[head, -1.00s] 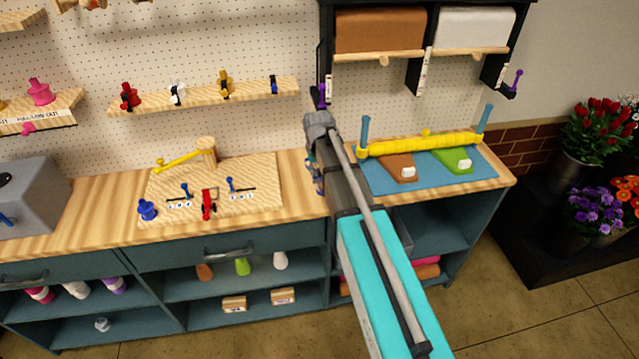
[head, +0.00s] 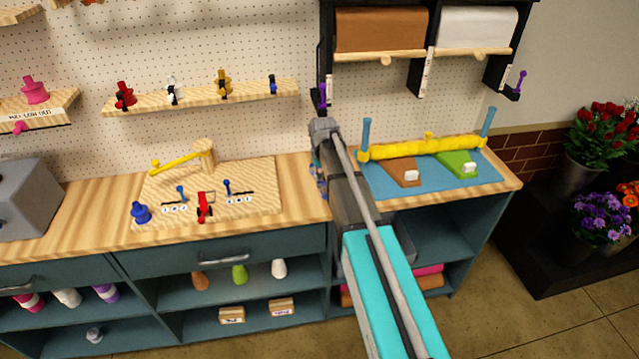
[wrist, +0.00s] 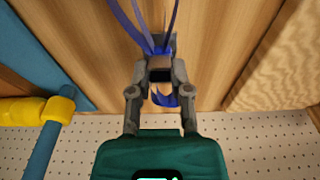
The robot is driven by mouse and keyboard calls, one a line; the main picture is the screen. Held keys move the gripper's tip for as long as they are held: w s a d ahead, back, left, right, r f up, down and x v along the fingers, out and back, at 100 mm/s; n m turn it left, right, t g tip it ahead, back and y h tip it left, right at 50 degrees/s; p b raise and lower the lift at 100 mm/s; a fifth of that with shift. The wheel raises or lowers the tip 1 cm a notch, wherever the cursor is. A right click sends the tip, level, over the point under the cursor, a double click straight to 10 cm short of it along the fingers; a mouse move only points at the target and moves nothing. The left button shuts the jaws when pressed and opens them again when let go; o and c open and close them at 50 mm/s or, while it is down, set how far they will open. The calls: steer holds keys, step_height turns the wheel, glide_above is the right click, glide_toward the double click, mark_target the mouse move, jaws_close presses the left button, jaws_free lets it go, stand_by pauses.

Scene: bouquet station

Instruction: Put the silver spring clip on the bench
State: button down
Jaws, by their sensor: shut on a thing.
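My gripper (wrist: 160,50) is shut on a blue-purple thing with thin strands (wrist: 145,35) in the wrist view. The strands spread away from the fingertips over the wooden bench top (wrist: 120,85), and a blue loop shows between the fingers. In the head view my arm mostly hides the gripper; bits of blue show at its left edge. A pale, silvery clip-like piece with black parts (head: 173,91) stands on the wall shelf (head: 200,97), far left of my gripper. It is too small to tell whether it is the silver spring clip.
A wooden board (head: 245,195) with blue and red pieces and a yellow lever (head: 178,160) lies left of my arm. A blue mat (head: 445,180) with a yellow roller (head: 425,148) lies right. A bare bench strip (head: 85,220) is at the left.

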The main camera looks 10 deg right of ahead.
mark_target(322, 181)
steer(key=shift+w+d+f+b, duration=0.2)
steer(key=shift+w+f+b, duration=0.25)
steer(key=shift+f+b, duration=0.35)
steer(key=shift+s+f+b, duration=0.1)
steer(key=shift+f+b, duration=1.15)
steer(key=shift+f, duration=0.15)
steer(key=c, duration=0.6)
jaws_free()
steer(key=shift+o, duration=0.2)
steer(key=shift+r, duration=0.25)
steer(key=r+p, duration=0.4)
steer(key=s+r+p, duration=0.1)
steer(key=r+p, duration=0.6)
steer(key=p, duration=0.1)
steer(key=shift+s+r, duration=0.2)
steer(key=shift+r, duration=0.2)
